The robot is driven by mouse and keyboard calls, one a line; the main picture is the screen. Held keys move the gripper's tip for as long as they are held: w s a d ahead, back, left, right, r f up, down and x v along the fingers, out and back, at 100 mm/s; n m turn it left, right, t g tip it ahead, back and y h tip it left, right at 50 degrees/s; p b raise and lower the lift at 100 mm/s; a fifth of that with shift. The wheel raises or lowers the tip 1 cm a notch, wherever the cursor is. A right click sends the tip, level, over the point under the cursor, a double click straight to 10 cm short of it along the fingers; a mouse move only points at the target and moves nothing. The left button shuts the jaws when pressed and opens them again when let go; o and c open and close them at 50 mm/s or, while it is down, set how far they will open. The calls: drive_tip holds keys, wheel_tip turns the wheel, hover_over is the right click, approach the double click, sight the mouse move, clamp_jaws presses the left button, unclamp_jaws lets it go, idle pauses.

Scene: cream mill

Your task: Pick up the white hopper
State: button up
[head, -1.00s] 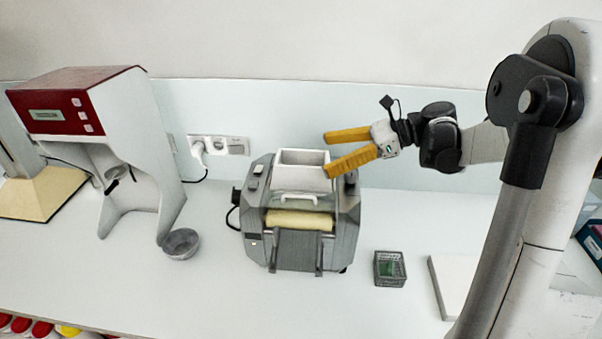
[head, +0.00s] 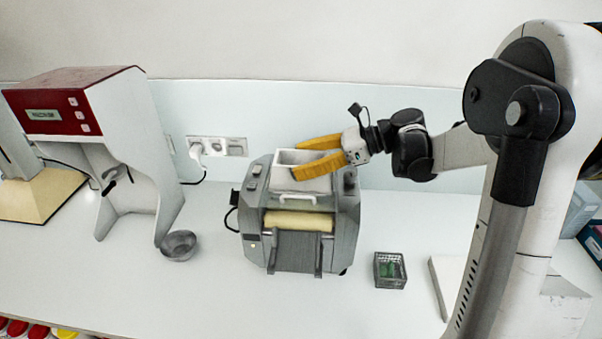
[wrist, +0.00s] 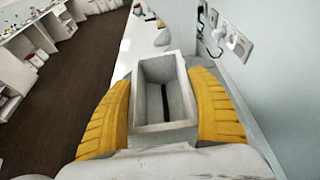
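The white hopper (head: 303,183) is an open-topped box on top of the grey mill (head: 343,232), upright, with a handle-like bar at its front. My gripper (head: 308,157) has yellow fingers and reaches in from the right at the hopper's top. In the wrist view the hopper (wrist: 163,140) lies between the two open fingers, one on each side, and I look into it past a dark slot at the bottom. Whether the fingers touch its walls is hard to tell. The lower part of the hopper is hidden.
A red and white machine (head: 110,110) stands at the left with a grey bowl (head: 179,245) in front. A small wire basket (head: 390,283) with green pieces sits to the right of the mill. A wall socket (head: 217,146) is behind. The front counter is clear.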

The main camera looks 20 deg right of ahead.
drive_tip(key=shift+r, duration=0.1)
drive_tip(key=r, duration=0.2)
drive_tip(key=r+p, duration=0.1)
drive_tip(key=r, duration=0.1)
drive_tip(key=shift+s+d+r, duration=0.15)
drive_tip(key=shift+d+r, duration=0.05)
drive_tip(key=shift+r, duration=0.05)
drive_tip(key=s+d+r+p, duration=0.2)
drive_tip(key=s+d+r, duration=0.4)
drive_tip(key=s, duration=0.3)
drive_tip(key=shift+s+r, duration=0.15)
drive_tip(key=shift+s, duration=0.15)
